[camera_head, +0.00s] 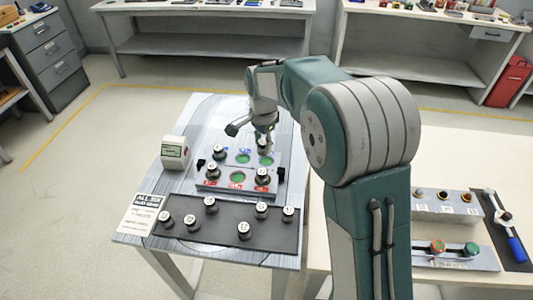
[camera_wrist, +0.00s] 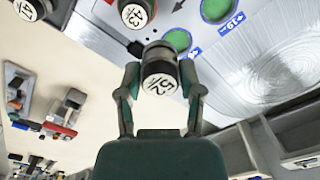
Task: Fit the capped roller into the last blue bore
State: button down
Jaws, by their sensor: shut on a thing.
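My gripper (camera_head: 264,138) is shut on a capped roller (camera_head: 264,148), dark with a pale cap. In the wrist view the gripper (camera_wrist: 161,72) has a finger on each side of the roller (camera_wrist: 160,86), whose cap seems to read 52. The roller is close to the bore block (camera_head: 203,187), near its back right bore (camera_head: 267,161). Another blue-ringed bore (camera_wrist: 214,9) lies farther right. The roller's lower end is hidden, so its height is unclear.
Several capped rollers stand on the dark mat (camera_head: 225,235) in front. A seated roller (camera_head: 262,176) is at the block's front right; a red-labelled bore (camera_head: 237,177) is beside it. A small display device (camera_head: 174,152) stands left. A second table (camera_head: 460,165) is right.

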send_over(266, 162)
notch_tip(266, 162, down, 5)
jog(key=shift+s+r, duration=0.15)
jog(key=f, duration=0.3)
jog(key=shift+w+f, duration=0.2)
jog(key=shift+c, duration=1.2)
grip_release()
